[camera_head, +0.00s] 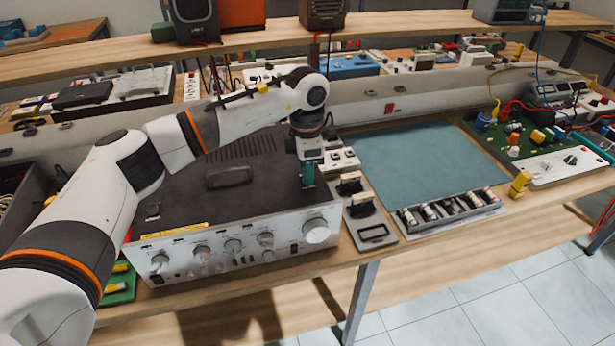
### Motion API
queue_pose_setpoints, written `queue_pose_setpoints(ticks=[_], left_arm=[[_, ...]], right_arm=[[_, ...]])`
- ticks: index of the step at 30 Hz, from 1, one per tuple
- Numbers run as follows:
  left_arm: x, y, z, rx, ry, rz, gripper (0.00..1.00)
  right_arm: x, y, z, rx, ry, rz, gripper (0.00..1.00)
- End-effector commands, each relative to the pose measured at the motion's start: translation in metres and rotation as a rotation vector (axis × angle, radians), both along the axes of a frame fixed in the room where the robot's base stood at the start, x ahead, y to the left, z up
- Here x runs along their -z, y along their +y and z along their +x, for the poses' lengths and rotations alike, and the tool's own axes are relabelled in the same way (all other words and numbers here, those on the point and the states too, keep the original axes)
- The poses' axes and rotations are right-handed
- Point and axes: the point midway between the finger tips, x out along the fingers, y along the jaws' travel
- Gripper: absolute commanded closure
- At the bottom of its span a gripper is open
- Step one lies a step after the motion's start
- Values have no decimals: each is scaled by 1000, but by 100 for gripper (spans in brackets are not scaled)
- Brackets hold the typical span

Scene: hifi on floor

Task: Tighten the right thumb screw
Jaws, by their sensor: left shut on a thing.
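The hi-fi amplifier (270,185) stands on the bench with its black lid up and its silver knobbed front facing me. A small dark thumb screw (152,210) sits near the lid's left front corner. The right thumb screw is hidden by my left gripper. My left gripper (308,178) points down at the lid's right edge, its teal fingers shut on the screw there. My right gripper is not in view.
A black oblong part (229,177) lies on the lid. Right of the amplifier are small dark holders (354,190), a teal mat (415,160) and a tray (450,211) of small parts. A green circuit board (532,137) stands farther right. The mat is clear.

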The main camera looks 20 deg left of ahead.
Motion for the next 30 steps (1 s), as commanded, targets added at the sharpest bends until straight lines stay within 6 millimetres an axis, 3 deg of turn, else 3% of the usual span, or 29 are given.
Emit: queue_pose_setpoints(ticks=[12, 30], left_arm=[[1, 1, 0, 392, -6, 1, 100], [0, 1, 0, 961, -13, 3, 100]], right_arm=[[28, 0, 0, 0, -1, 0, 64], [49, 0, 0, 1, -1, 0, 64]])
